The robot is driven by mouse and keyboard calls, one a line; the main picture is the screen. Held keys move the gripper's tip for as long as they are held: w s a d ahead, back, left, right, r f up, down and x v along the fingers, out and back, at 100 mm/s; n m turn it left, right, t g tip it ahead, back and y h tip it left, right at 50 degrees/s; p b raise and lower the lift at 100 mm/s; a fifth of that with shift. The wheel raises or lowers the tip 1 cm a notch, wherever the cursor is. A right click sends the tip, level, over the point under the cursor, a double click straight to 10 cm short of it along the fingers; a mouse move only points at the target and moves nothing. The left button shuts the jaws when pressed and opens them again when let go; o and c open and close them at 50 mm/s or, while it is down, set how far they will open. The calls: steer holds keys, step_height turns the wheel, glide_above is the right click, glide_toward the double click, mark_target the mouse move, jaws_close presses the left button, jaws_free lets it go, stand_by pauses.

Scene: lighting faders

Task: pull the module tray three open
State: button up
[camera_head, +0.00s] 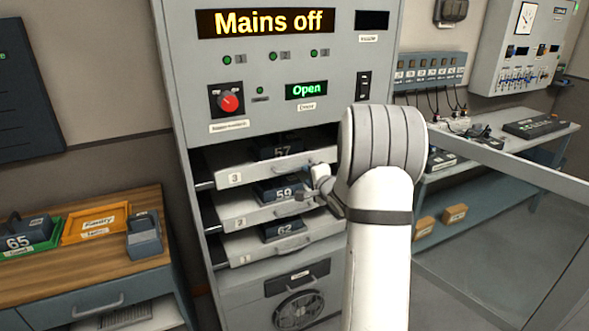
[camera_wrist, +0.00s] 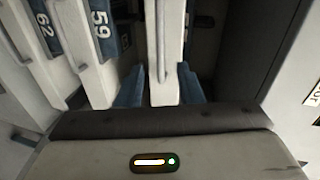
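Module tray three (camera_head: 238,178) is the top of three stacked grey trays in the cabinet and carries a dark module marked 57 (camera_head: 283,152). Its front and bar handle also show upright in the wrist view (camera_wrist: 172,50). My gripper (camera_head: 318,180) is at the right part of this tray's front, and my arm hides the tray's right end. In the wrist view my blue fingers (camera_wrist: 160,88) stand apart on either side of the tray front, near its handle. Contact with the handle cannot be told.
Below are tray two (camera_head: 240,222) with module 59 and tray one (camera_head: 245,258) with module 62. The panel above reads "Mains off" and a green "Open" (camera_head: 306,91). A wooden bench (camera_head: 120,215) stands left. A glass-like panel (camera_head: 500,240) is at the right.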

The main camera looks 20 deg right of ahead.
mark_target(297, 169)
steer(key=shift+m+y, duration=0.3)
steer(key=p+x, duration=0.1)
steer(key=x, duration=0.7)
steer(key=shift+w+d, duration=0.1)
steer(key=shift+d, duration=0.1)
jaws_close()
